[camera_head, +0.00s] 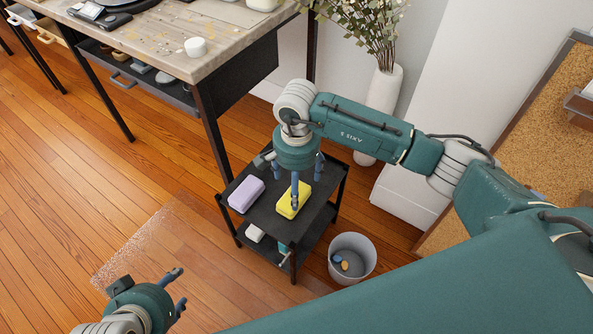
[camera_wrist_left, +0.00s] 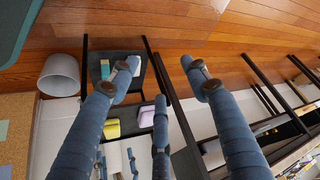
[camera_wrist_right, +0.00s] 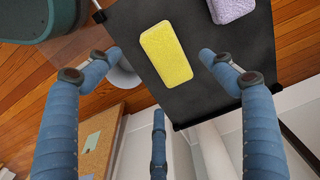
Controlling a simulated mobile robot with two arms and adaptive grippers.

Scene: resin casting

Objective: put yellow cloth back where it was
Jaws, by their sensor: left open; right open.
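The yellow cloth (camera_head: 285,206), a thick folded block, lies on the top shelf of a small black cart (camera_head: 265,217). My right gripper (camera_head: 296,182) is above it, pointing down, and one finger partly covers the cloth in the head view. In the right wrist view the cloth (camera_wrist_right: 166,54) shows between the spread fingers, which appear apart from it. A lilac cloth (camera_head: 246,194) lies to its left on the same shelf. My left gripper (camera_head: 178,288) is open and empty over the floor at the lower left. The yellow cloth also shows in the left wrist view (camera_wrist_left: 112,128).
A grey bin (camera_head: 352,258) with small items inside stands right of the cart. A white block (camera_head: 255,233) is on the lower shelf. A workbench (camera_head: 150,40) stands behind left, a white vase (camera_head: 383,90) behind right. Wooden floor is free at left.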

